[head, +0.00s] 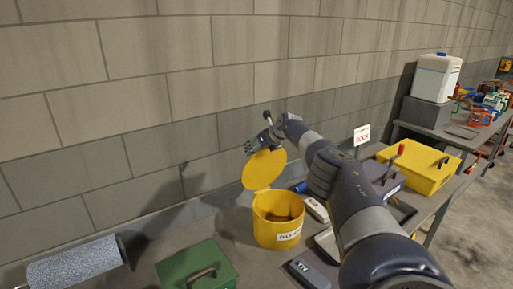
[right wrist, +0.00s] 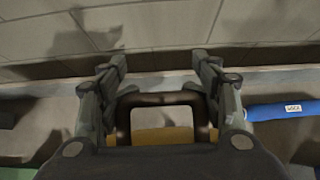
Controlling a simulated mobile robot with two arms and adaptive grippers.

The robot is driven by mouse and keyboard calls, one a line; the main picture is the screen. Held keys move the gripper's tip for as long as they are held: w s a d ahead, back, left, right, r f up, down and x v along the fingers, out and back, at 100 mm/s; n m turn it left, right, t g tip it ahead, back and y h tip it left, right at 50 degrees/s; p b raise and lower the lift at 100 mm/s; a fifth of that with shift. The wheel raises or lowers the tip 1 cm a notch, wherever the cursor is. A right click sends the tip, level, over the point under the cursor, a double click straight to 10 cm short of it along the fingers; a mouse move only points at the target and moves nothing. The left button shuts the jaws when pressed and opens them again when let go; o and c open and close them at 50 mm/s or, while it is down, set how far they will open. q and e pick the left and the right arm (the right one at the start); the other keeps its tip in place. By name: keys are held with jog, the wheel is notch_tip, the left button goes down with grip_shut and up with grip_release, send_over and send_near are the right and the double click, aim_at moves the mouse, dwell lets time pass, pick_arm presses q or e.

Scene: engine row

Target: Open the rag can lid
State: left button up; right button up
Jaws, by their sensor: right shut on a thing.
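The yellow rag can (head: 272,229) stands on the bench with a white label on its front. Its round yellow lid (head: 264,170) is swung up, standing steeply above the rim, and the dark inside of the can shows. My right gripper (head: 252,147) is at the lid's upper edge. In the right wrist view, the black lid handle (right wrist: 160,98) lies between the fingers of my right gripper (right wrist: 160,62), which is shut on it. A strip of the yellow lid (right wrist: 163,135) shows behind the handle. My left gripper is not in view.
A green box (head: 196,266) stands front left of the can, with a grey roll (head: 73,267) farther left. A yellow case (head: 418,168) and a red-handled box (head: 379,176) are to the right. A blue cylinder (right wrist: 278,112) lies nearby. The block wall is close behind.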

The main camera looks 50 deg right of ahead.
jog(key=shift+w+f, duration=0.15)
jog(key=shift+f, duration=0.15)
dwell(0.9)
jog(key=o, duration=1.5)
jog(key=shift+c, duration=0.2)
jog(key=shift+d, duration=0.1)
jog(key=shift+w, duration=0.1)
jog(key=shift+r, duration=0.15)
jog(key=v, duration=0.3)
jog(key=shift+d, duration=0.1)
jog(key=v, duration=0.9)
jog(key=shift+w, duration=0.1)
